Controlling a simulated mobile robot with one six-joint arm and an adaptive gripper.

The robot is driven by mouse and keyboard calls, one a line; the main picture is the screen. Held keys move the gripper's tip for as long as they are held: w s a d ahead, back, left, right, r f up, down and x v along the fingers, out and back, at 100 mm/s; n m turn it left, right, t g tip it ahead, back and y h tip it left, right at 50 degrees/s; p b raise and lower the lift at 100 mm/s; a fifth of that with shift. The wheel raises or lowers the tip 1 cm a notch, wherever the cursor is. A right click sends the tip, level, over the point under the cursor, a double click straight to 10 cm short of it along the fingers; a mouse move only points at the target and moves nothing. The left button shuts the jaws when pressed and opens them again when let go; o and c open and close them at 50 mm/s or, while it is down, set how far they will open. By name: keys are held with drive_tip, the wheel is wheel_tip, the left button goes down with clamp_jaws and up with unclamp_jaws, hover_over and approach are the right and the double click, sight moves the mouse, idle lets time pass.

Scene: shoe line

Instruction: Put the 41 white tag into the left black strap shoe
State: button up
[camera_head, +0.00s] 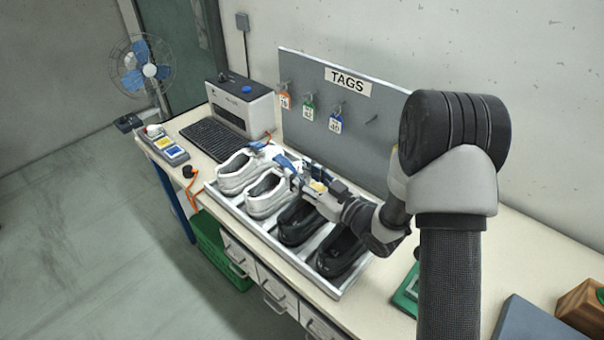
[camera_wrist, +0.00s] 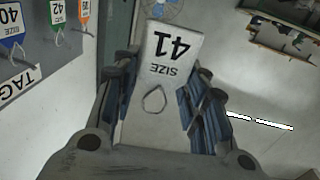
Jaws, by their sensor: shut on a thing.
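My gripper (camera_head: 304,170) is shut on the white tag (camera_wrist: 172,62), which reads SIZE 41 and shows upside down between the fingers in the wrist view. In the head view the gripper is above the shoe tray, near the second white shoe and the left black shoe. The left black shoe (camera_head: 296,226) sits in the tray, right of the white shoes; my gripper and wrist hide part of its back end. The right black shoe (camera_head: 338,256) is in the tray's last place. Their straps are hard to make out.
Two white shoes (camera_head: 236,174) (camera_head: 264,198) fill the left part of the tray (camera_head: 332,292). Behind stands the grey TAGS board (camera_head: 378,110), with orange (camera_head: 284,100), green (camera_head: 308,112) and blue (camera_head: 335,124) tags on hooks. A keyboard (camera_head: 208,138) and printer (camera_head: 242,106) are at left.

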drive_tip(key=shift+s+a+f+n+g+y, duration=0.4)
drive_tip(key=shift+s+a+f+y, duration=0.05)
drive_tip(key=shift+a+y, duration=0.05)
wheel_tip(320, 180, down, 8)
drive_tip(key=b, duration=0.6)
drive_tip(key=o, duration=0.8)
drive_tip(key=shift+o, duration=0.2)
drive_tip(key=shift+d+r, duration=0.1)
wheel_tip(320, 180, up, 10)
drive_tip(key=shift+f, duration=0.1)
idle(0.6)
